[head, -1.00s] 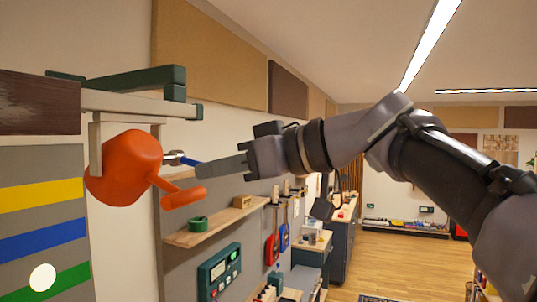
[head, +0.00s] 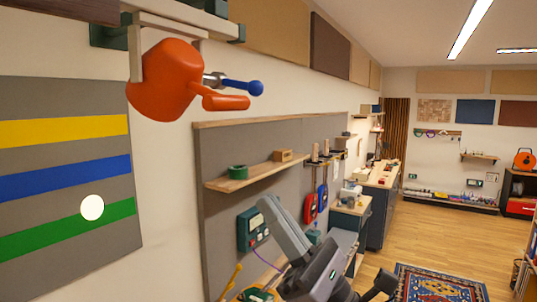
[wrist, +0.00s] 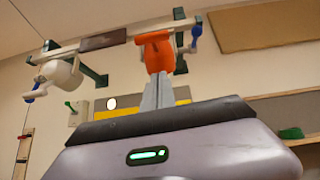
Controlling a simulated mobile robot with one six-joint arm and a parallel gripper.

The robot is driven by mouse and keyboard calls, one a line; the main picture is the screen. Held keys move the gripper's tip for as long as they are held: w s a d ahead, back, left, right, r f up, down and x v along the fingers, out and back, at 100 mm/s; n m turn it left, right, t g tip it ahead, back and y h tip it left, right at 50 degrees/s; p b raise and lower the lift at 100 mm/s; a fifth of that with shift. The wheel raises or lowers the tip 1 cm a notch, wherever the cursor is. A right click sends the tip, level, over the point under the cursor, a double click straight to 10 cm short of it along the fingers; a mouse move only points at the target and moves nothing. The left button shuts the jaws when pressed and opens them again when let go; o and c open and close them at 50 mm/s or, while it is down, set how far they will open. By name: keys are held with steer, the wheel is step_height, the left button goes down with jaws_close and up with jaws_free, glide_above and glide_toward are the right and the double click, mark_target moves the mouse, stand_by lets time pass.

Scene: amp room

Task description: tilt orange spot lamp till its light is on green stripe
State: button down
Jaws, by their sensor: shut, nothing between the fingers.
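The orange spot lamp (head: 165,85) hangs from a beam at upper left in the head view, with an orange handle (head: 225,102) and a blue-knobbed lever (head: 256,88) at its right. Its round white light spot (head: 92,207) straddles the upper edge of the green stripe (head: 50,236), partly on the grey above. My gripper (head: 268,206) is low in the head view, apart from the lamp. In the wrist view its shut, empty fingers (wrist: 157,82) point up towards the orange lamp (wrist: 156,52). The green stripe is not visible there.
Yellow (head: 60,131) and blue (head: 65,178) stripes lie above the green one on the wall panel. A shelf (head: 245,176) stands out right of the lamp. A white lamp (wrist: 60,74) hangs left in the wrist view. Open floor (head: 440,240) lies right.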

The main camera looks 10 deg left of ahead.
steer(key=w+a+r+m+p, duration=0.1)
steer(key=a+r+p, duration=0.3)
steer(key=r+p, duration=0.5)
step_height(320, 180, up, 2)
steer(key=shift+w+a+r+t, duration=0.25)
steer(key=shift+w+a+t, duration=0.15)
steer(key=shift+w, duration=0.15)
